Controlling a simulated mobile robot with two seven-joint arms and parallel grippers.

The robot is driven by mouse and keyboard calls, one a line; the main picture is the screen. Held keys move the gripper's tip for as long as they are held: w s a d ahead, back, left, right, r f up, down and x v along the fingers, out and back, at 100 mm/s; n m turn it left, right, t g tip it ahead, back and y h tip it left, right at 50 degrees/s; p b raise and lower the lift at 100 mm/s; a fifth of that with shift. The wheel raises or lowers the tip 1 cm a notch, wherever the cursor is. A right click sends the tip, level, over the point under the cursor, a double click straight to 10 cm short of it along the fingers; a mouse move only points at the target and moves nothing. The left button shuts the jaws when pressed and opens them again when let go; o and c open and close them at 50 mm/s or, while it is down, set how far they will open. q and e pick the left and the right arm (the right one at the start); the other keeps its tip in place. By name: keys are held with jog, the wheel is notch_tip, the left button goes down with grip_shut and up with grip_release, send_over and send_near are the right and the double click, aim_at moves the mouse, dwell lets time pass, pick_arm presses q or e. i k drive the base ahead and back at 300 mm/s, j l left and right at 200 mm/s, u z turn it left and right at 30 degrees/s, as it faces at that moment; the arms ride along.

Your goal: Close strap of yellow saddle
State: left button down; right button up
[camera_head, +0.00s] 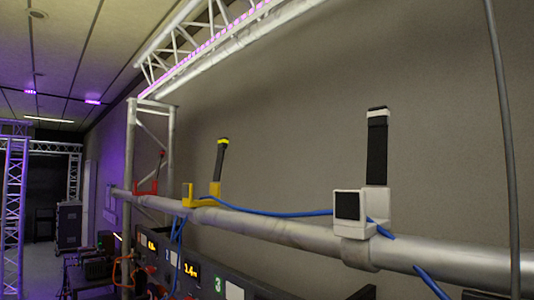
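The yellow saddle (204,201) sits on the grey horizontal pipe (270,228), left of the middle of the head view. Its dark strap (220,160) stands up from the right side of the saddle, leaning slightly right, with a yellow and white tip. The strap is open. A blue cable (262,212) runs from the yellow saddle rightward along the pipe to the white saddle (350,213). Whether it lies fully inside the yellow saddle is too small to tell. Neither of my grippers is in view.
The white saddle's black strap (377,150) stands upright and open. A red saddle (148,187) with its strap raised is farther left. Blue cable (178,240) hangs below the pipe. Equipment panels (205,280) stand below; a dark vertical cable (506,130) hangs at right.

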aim_at(222, 142)
jog(key=i+j+z, duration=0.2)
jog(key=j, duration=0.2)
jog(key=i+j+z, duration=0.15)
jog(key=j, duration=0.25)
jog(key=i+j+z, duration=0.2)
jog(key=j, duration=0.2)
jog(key=i+j+z, duration=0.15)
jog(key=j, duration=0.3)
jog(key=j+z, duration=0.2)
jog(key=j, duration=0.25)
jog(key=i+j+z, duration=0.2)
jog(key=j, duration=0.3)
jog(key=k, duration=0.1)
